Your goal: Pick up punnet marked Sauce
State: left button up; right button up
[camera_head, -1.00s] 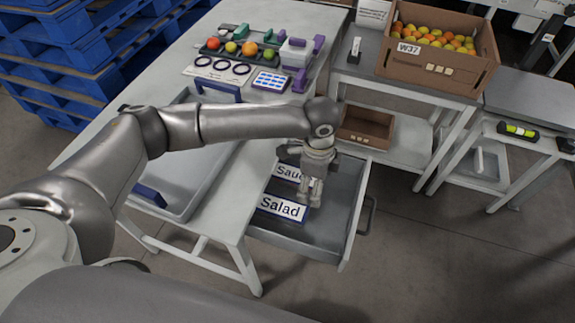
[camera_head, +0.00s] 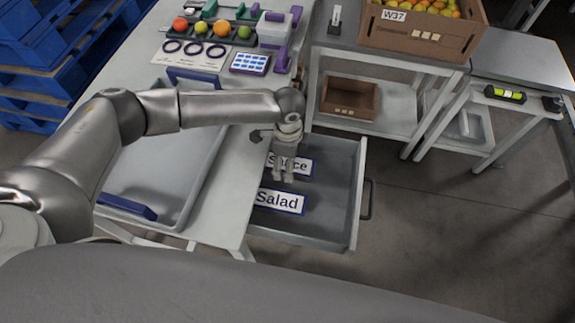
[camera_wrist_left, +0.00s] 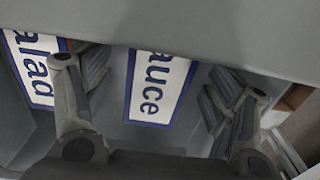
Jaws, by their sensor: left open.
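A white label with a blue border reading "Sauce" (camera_head: 302,166) lies in the open grey drawer (camera_head: 325,215). My left gripper (camera_head: 283,178) points down into the drawer and covers part of that label. In the left wrist view, the label end reading "auce" (camera_wrist_left: 158,88) shows between the two open, empty fingers (camera_wrist_left: 158,75). No punnet body can be made out around the labels. My right gripper is not in view.
The drawer hangs under a white table with a large grey tray (camera_head: 150,190). Colored fruits, three rings and a blue-white panel (camera_head: 250,63) stand at the table's back. A brown box (camera_head: 348,98) sits on a lower shelf beyond the drawer. Open floor lies right of the drawer.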

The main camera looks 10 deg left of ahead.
pick_arm(q)
notch_tip(320, 180, down, 2)
jog(key=shift+f, duration=0.1)
jog(key=c, duration=1.2)
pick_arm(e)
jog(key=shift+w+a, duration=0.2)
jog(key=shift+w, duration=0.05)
